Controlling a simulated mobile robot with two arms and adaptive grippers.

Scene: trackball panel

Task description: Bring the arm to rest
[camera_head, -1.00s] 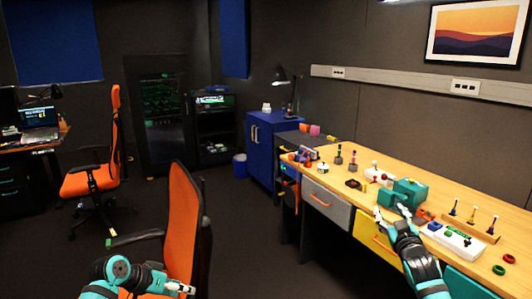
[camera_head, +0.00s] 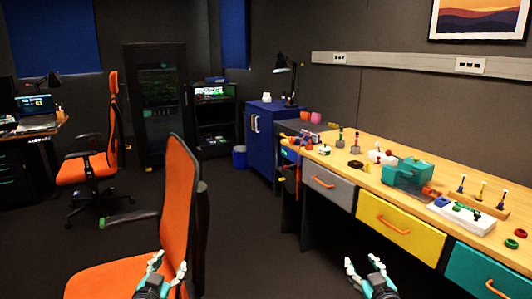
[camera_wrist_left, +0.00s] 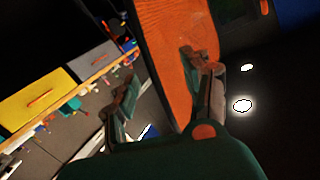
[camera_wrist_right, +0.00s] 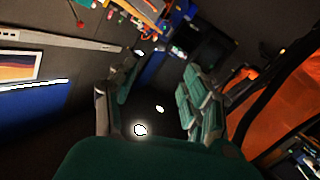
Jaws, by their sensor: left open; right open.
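My left gripper (camera_head: 168,268) is low in the head view, in front of the near orange chair (camera_head: 182,210). It is open and empty, with its fingers pointing up and away. In the left wrist view its spread fingers (camera_wrist_left: 160,82) have the orange chair behind them. My right gripper (camera_head: 365,272) is low in the head view, in front of the bench and over the dark floor. It is open and empty. In the right wrist view nothing lies between its fingers (camera_wrist_right: 162,85). Both grippers appear apart from the bench. The white trackball panel (camera_head: 462,218) stands on the bench.
The wooden bench (camera_head: 440,182) has grey, yellow (camera_head: 400,228) and teal drawers below its top. A teal box (camera_head: 409,172) and several small parts stand on it. The near chair is close to my left arm. Dark floor (camera_head: 260,245) is clear between chair and bench.

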